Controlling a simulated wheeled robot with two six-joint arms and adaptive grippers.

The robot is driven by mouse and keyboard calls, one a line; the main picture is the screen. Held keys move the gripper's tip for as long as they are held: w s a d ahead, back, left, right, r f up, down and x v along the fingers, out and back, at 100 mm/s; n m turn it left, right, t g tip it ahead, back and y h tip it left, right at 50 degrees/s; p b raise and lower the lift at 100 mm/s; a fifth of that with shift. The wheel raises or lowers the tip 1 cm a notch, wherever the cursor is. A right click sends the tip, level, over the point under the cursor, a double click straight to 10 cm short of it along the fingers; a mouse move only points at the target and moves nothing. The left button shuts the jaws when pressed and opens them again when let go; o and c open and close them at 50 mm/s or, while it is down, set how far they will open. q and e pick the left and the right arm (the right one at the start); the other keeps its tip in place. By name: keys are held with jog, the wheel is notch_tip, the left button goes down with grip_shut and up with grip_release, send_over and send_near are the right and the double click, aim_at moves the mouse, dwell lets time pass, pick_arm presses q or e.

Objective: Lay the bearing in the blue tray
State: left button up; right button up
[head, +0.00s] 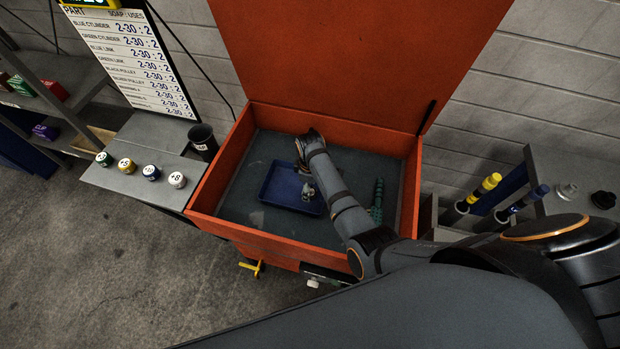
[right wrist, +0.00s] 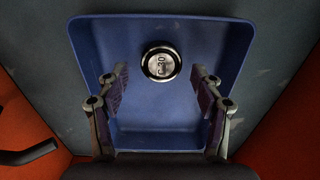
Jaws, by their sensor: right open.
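The blue tray (head: 268,186) lies on the dark floor of the open red-orange box, and its rim and floor fill most of the right wrist view (right wrist: 135,139). The bearing (right wrist: 161,63), a round silver piece with a dark rim and a marking like "C-30", sits in the tray towards its far wall in the right wrist view. My right gripper (right wrist: 158,80) is open, its two fingers apart on either side just short of the bearing, not touching it. My left gripper is not in view.
The red-orange box (head: 265,239) has its lid (head: 350,60) raised behind. A green ribbed object (head: 377,198) lies right of my arm. Yellow- and blue-topped cylinders stand at right.

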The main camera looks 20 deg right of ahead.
notch_tip(320, 180, up, 11)
jog(key=shift+f, duration=0.2)
dwell(0.4)
